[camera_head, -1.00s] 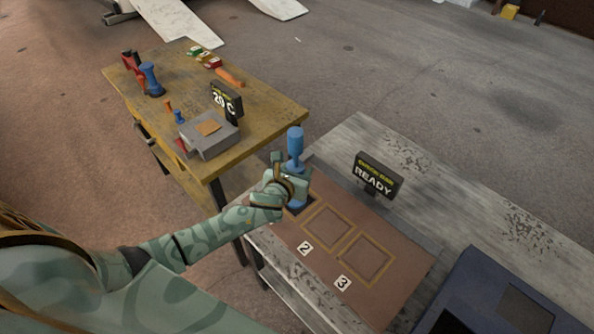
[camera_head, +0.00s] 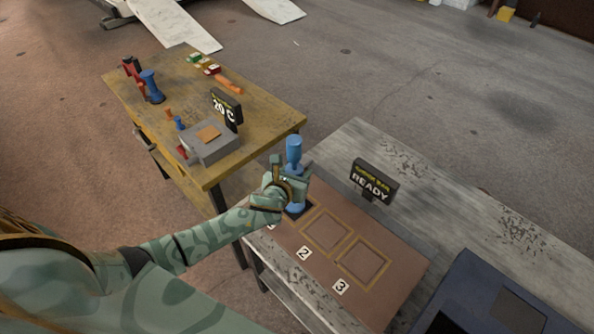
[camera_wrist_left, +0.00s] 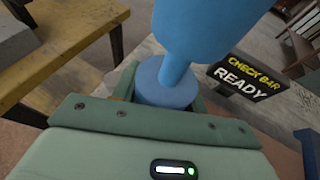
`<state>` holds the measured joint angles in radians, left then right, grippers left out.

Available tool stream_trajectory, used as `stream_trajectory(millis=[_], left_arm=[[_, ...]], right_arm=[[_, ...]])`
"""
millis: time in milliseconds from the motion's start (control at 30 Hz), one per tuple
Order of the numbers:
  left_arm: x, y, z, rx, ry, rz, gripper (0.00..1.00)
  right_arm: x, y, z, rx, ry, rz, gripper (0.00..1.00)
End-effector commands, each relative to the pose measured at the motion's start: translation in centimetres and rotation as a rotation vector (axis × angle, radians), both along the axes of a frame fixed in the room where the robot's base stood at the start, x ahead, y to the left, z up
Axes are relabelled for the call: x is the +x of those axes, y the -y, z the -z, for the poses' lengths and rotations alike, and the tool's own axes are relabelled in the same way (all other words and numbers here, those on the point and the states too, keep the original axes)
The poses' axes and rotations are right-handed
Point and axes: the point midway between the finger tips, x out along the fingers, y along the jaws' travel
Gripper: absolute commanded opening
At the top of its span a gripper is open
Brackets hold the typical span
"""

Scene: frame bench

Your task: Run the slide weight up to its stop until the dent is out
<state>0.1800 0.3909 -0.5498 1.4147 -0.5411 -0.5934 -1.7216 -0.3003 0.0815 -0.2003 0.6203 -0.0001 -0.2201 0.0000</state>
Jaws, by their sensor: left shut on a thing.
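An upright blue tool (camera_head: 294,150) stands over the dark first square at the far left end of the brown panel (camera_head: 346,220). Its thick top narrows to a thin rod, with a wider blue cylinder (camera_wrist_left: 166,84), seemingly the slide weight, lower down between my jaws. My left gripper (camera_head: 295,183) is shut around this cylinder, below the top part. The tool's blue foot (camera_head: 298,208) shows under the gripper. The dent is not visible; the gripper and the tool's foot cover that area. My right gripper is not in view.
A black sign reading "CHECK BAR READY" (camera_head: 373,181) stands behind the panel. Squares 2 and 3 look bare. A dark blue case (camera_head: 490,300) lies at right. The yellow table (camera_head: 262,115) at left holds a grey box (camera_head: 210,143), a "20 C" sign and several tools.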

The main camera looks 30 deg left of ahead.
Motion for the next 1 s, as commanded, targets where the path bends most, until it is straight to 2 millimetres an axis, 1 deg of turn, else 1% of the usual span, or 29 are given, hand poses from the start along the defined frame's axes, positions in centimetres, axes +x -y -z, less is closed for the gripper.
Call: stream_trajectory(millis=[33,1000], left_arm=[[0.1,0.0,0.4,-0.001,0.002,0.001,0.07],[0.1,0.0,6.3,-0.001,0.001,0.0,0.07]], right_arm=[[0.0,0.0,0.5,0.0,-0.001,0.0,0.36],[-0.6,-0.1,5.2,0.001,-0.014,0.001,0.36]])
